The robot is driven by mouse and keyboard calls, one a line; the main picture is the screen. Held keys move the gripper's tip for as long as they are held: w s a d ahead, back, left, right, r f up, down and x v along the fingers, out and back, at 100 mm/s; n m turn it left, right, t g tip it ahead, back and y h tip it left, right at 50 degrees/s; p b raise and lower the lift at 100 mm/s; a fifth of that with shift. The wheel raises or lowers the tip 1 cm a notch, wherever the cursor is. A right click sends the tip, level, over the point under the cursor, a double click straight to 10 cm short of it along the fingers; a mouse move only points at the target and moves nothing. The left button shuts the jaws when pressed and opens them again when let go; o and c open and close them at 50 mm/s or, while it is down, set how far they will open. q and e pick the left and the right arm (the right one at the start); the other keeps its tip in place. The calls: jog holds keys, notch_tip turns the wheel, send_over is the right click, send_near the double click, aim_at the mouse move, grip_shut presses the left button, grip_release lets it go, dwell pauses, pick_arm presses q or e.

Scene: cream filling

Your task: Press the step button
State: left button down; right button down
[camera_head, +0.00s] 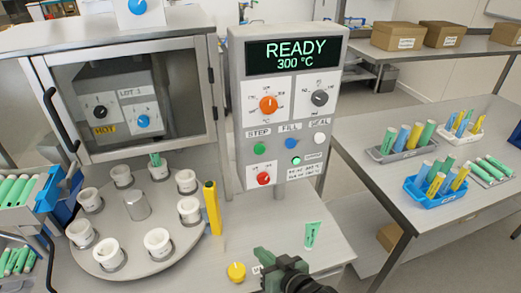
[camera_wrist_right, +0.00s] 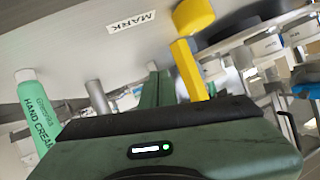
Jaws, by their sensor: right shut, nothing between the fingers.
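The step button (camera_head: 259,148) is a green round button under the label STEP on the grey control panel (camera_head: 239,110). The panel's display (camera_head: 293,55) reads READY 300 °C. My right gripper (camera_head: 262,252) is shut and empty, low over the front of the table, below the panel and apart from the button. Its closed fingers also show in the right wrist view (camera_wrist_right: 155,88); the step button cannot be made out there. My left gripper is not in view.
A turntable (camera_head: 135,262) with several white cups, a yellow post (camera_head: 212,207) and a yellow knob (camera_head: 236,271) stand left of my right gripper. A green hand cream tube (camera_head: 312,234) is to its right. Blue FILL (camera_head: 291,143) and white SEAL (camera_head: 320,137) buttons sit beside the step button.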

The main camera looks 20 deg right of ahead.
aim_at(259, 149)
jog(key=w+r+m+t+y, duration=0.2)
jog(key=w+r+t, duration=0.45)
jog(key=r, duration=0.25)
jog(key=d+r+m+t+h, duration=0.2)
jog(key=d+r+m+t, duration=0.2)
jog(key=r+t, duration=0.4)
jog(key=shift+s+d+r+m+h, duration=0.3)
jog(key=shift+s+d+r+m, duration=0.2)
jog(key=shift+r, duration=0.45)
jog(key=shift+w, duration=0.15)
jog(key=w+b, duration=0.4)
jog(key=w, duration=0.4)
jog(key=shift+w, duration=0.35)
jog(key=shift+a, duration=0.1)
